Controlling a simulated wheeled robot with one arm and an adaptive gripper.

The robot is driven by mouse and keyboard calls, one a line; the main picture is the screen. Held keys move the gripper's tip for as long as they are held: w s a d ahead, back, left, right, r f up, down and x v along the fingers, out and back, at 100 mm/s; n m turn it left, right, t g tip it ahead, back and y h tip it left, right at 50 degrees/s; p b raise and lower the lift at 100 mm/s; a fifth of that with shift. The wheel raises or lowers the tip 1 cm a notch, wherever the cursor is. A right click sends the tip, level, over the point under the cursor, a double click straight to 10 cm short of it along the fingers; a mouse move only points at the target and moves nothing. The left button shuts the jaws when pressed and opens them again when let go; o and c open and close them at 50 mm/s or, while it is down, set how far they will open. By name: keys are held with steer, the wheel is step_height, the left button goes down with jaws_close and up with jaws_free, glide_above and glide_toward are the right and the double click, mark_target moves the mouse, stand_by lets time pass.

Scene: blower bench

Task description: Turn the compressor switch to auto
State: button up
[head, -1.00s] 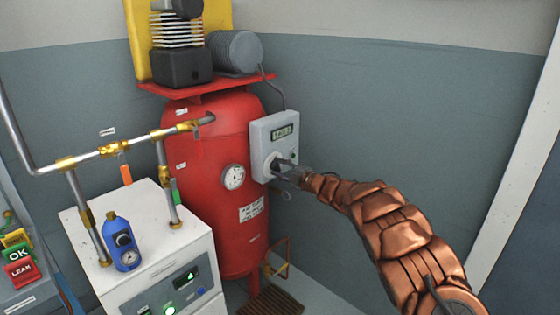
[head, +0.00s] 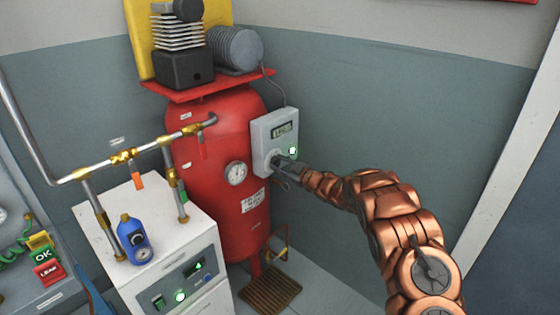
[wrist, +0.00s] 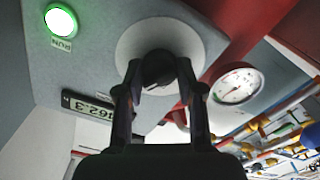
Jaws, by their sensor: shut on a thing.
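The compressor switch is a dark round knob (wrist: 158,68) on a pale disc (wrist: 190,40), on the grey control box (head: 263,135) at the right side of the red compressor tank (head: 205,180). My gripper (wrist: 158,76) is shut on the knob, one finger on each side. In the head view my gripper (head: 279,163) covers the knob. A green lamp marked RUN (wrist: 61,20) is lit on the box; it also glows in the head view (head: 292,151). Which position the knob points to cannot be read.
A round gauge (head: 236,173) is on the tank, left of the box. A white cabinet (head: 150,225) carries a blue bottle-like device (head: 134,240). Brass-fitted pipes (head: 117,160) run above it. The wall right of my arm is clear.

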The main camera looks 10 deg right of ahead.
stand_by(0.5)
steer(key=o, duration=1.2)
steer(key=shift+c, duration=0.2)
steer(key=shift+s+d, duration=0.1)
steer(key=v, duration=1.1)
steer(key=shift+s+d, duration=0.2)
steer(key=shift+s, duration=0.1)
